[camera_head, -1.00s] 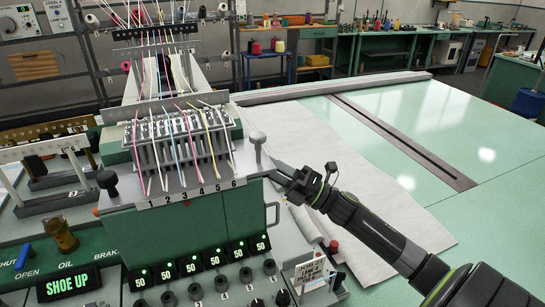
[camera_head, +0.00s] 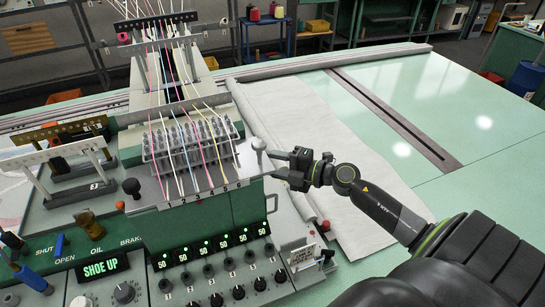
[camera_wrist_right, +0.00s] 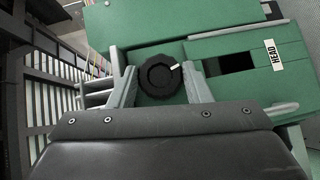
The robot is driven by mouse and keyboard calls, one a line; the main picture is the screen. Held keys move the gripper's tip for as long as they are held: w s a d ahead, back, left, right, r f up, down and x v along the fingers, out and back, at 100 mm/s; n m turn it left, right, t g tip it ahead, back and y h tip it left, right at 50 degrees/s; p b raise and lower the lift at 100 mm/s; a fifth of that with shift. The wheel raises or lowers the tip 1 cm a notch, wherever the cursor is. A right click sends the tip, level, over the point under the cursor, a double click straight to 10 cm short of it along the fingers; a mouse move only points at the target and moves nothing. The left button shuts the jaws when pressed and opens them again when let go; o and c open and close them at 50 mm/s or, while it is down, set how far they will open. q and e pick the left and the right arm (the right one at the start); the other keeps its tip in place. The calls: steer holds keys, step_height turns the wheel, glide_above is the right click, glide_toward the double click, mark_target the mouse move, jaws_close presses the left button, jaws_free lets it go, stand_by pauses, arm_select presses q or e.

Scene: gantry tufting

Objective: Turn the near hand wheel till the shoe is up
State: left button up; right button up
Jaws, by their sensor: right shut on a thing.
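The near hand wheel (camera_wrist_right: 160,76) is a round black knob with a white mark at its upper right. It shows in the right wrist view between the grey fingers of my right gripper (camera_wrist_right: 163,85), which is shut on it. In the head view my right gripper (camera_head: 277,166) is at the right side of the green tufting head (camera_head: 220,203), beside a grey ball-topped post (camera_head: 259,145); the wheel is not clear there. The shoe itself cannot be made out. My left gripper is out of view.
Several coloured yarns run down to numbered positions on the head. A row of green readouts (camera_head: 212,247) and knobs lines the front panel. White cloth (camera_head: 315,130) lies on the pale green table (camera_head: 480,110), which is clear to the right.

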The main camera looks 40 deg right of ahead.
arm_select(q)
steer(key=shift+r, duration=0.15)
arm_select(e)
steer(key=shift+r+m+g+h, duration=0.15)
steer(key=shift+m+g+h, duration=0.25)
steer(key=shift+m+g, duration=0.5)
steer(key=shift+g, duration=0.3)
steer(key=o, duration=1)
steer(key=shift+w, duration=0.1)
